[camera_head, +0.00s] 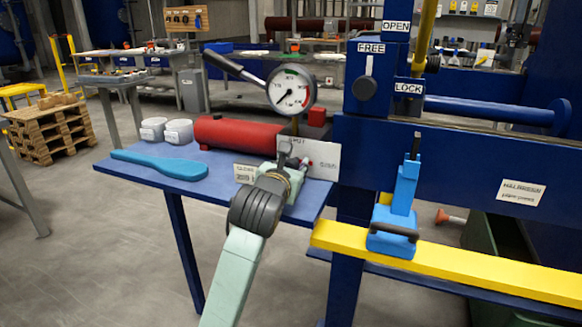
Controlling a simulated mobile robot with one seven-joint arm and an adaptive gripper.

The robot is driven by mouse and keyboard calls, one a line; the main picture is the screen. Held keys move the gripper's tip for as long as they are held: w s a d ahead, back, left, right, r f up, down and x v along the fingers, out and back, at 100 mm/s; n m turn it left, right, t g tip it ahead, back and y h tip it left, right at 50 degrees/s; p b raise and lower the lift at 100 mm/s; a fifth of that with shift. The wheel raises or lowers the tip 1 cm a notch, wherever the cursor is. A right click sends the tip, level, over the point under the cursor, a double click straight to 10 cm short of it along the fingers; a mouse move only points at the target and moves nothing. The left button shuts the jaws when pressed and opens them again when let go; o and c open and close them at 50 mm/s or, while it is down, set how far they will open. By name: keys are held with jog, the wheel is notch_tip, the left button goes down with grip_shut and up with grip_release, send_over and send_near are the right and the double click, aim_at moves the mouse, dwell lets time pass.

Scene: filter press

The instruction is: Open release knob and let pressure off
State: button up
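The red pump cylinder (238,135) lies on a blue side table (222,190). A dark lever (232,68) rises behind it towards the upper left. The round pressure gauge (291,89) stands above the pump, and its needle is too small to read surely. A white plate (322,158) with a word like "SHUT" stands at the pump's right end. My gripper (287,152) is in front of this plate. A small part with red and silver (306,163) shows just right of it, possibly the release knob. My gripper hides most of that spot, so contact and finger opening are unclear.
Two white tubs (166,131) and a light-blue paddle-shaped tool (160,164) lie on the table's left. A blue frame with a FREE/LOCK lever (366,84) stands at right. A yellow bar (450,265) with a blue handled block (393,232) juts out at the lower right.

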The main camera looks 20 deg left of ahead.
jog(key=shift+s, duration=0.1)
jog(key=v, duration=1.2)
